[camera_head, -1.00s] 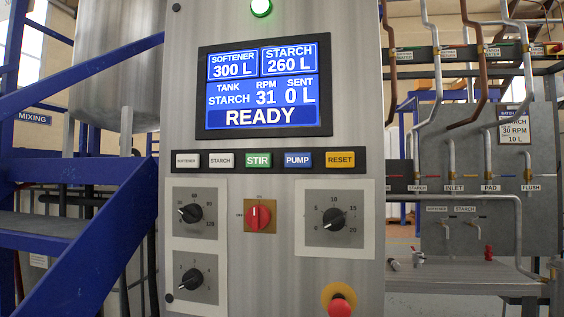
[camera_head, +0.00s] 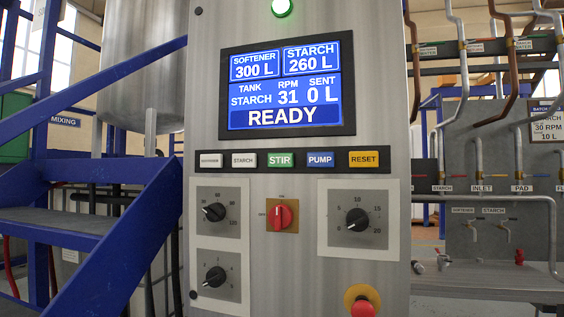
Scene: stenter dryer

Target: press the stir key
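The green STIR key (camera_head: 281,160) sits in the middle of a black key strip on the grey metal control panel (camera_head: 300,185). To its left are the white softener key (camera_head: 210,160) and the white STARCH key (camera_head: 243,160). To its right are the blue PUMP key (camera_head: 320,159) and the yellow RESET key (camera_head: 363,159). The display (camera_head: 286,88) above reads softener 300 L, starch 260 L, tank starch, RPM 31, sent 0 L and READY. Neither of my grippers is in view.
Below the keys are a red switch (camera_head: 282,214), black dials (camera_head: 357,219) and a red emergency button (camera_head: 362,307). A blue staircase (camera_head: 110,235) stands at the left. Pipes and a bench (camera_head: 485,285) are at the right. The space before the keys looks clear.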

